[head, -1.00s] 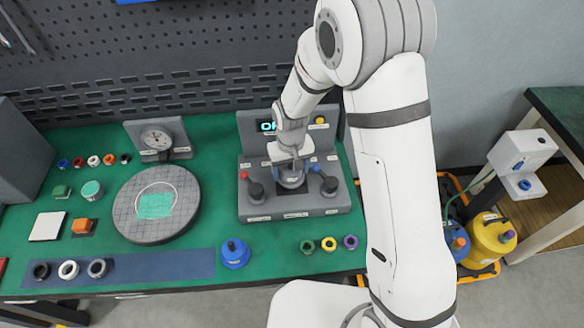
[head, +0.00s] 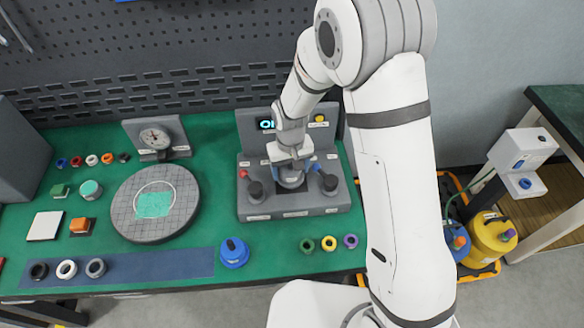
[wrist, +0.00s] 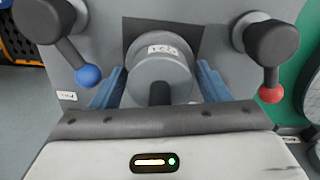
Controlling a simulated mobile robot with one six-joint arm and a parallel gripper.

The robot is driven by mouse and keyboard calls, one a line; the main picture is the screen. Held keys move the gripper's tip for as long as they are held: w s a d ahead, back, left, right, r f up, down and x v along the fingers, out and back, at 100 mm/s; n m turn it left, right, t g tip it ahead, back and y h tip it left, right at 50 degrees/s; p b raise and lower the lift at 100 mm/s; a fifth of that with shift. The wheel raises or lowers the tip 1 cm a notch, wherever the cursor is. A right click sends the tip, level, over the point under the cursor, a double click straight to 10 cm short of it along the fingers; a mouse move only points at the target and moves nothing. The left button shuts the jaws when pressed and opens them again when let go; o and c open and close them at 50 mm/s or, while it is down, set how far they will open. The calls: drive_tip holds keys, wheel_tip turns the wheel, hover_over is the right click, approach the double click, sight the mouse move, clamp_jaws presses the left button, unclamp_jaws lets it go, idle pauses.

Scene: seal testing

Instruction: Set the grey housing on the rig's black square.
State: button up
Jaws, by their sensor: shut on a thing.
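The grey housing (head: 292,181) is a round, stepped piece with a white label on its side, also in the wrist view (wrist: 160,76). My gripper (head: 292,169) is shut on it, one blue finger on each side in the wrist view (wrist: 160,88). The housing is upright over the middle of the rig (head: 262,211). The rig's black square (wrist: 192,34) shows around the housing in the wrist view, partly covered by it. I cannot tell whether the housing touches the square or hangs just above it.
A dark lever with a red knob (head: 243,174) and one with a blue knob (head: 316,168) flank the housing closely. The rig's upright panel (head: 333,127) stands behind. A round grey plate (head: 155,226) lies to the left, and a blue piece (head: 234,253) stands in front.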

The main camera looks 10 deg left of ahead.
drive_tip(key=o, duration=1.5)
drive_tip(key=shift+s+r+p, duration=0.1)
drive_tip(key=shift+r+p, duration=1.35)
drive_tip(key=shift+r, duration=1.1)
